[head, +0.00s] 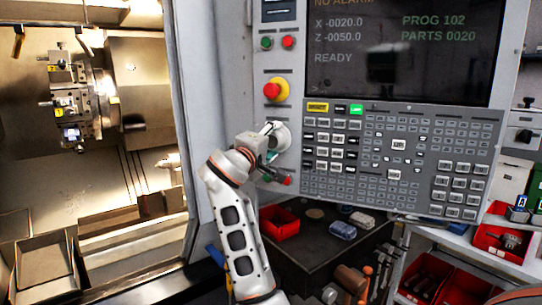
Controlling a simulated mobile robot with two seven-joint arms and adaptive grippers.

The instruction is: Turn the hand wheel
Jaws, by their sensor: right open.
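The hand wheel (283,138) is a pale round dial on the narrow panel left of the keypad, partly hidden behind my right gripper. My right gripper (270,141) is open at the left side of the wheel, its fingers overlapping it in the picture. I cannot tell whether they touch the wheel. My right arm reaches up to it from the bottom of the view. My left gripper is not in view.
A red emergency stop (272,91) sits above the wheel, and a red button (287,181) below it. The keypad (400,160) and screen (400,45) are to the right. A dark bench top (318,248) with a red bin (279,222) lies below. The lathe chamber is open at left.

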